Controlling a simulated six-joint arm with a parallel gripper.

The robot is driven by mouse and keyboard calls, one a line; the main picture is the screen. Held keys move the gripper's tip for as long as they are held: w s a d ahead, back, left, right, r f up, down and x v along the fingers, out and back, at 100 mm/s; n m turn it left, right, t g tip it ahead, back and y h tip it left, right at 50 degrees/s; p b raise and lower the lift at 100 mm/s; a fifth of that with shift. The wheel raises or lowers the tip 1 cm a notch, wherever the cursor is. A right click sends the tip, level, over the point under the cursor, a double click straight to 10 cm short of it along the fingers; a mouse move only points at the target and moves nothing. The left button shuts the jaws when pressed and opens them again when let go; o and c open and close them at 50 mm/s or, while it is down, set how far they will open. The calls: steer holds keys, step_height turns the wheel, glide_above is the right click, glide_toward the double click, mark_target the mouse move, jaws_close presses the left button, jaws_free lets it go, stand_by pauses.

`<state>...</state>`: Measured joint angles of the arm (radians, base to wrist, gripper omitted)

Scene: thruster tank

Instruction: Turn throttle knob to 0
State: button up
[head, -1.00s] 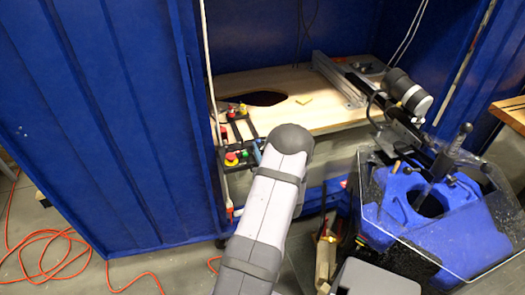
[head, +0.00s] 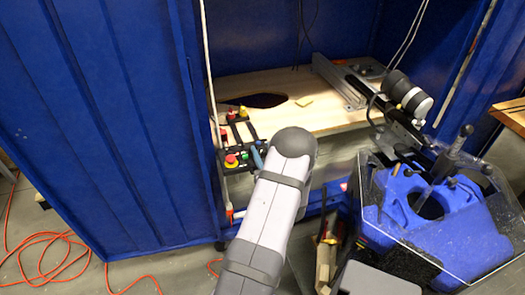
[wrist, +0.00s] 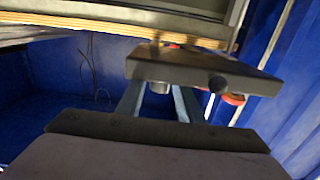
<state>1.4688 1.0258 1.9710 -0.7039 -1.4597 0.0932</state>
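The control box (head: 238,150) is a dark panel at the front left of the wooden bench in the head view. It carries red, yellow and green buttons. In the wrist view the grey box (wrist: 200,70) appears tilted across the upper middle, with a round black part on its near side. A short grey cylinder (wrist: 160,88), possibly the throttle knob, sticks out from the box. My gripper (wrist: 158,97) is open, with one blue-grey finger each side of that cylinder and visible gaps. The knob's setting is not readable. In the head view my arm hides most of my gripper.
A red button (wrist: 233,98) sticks out right of my fingers. In the head view, a red mushroom button (head: 231,160) sits near the box's front. A blue wall (head: 110,120) stands close on the left. A clear-sided blue machine (head: 430,215) is on the right.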

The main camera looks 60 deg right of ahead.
steer(key=v, duration=0.6)
steer(key=shift+s+a+b, duration=0.25)
steer(key=shift+s+b, duration=0.05)
steer(key=shift+b, duration=0.1)
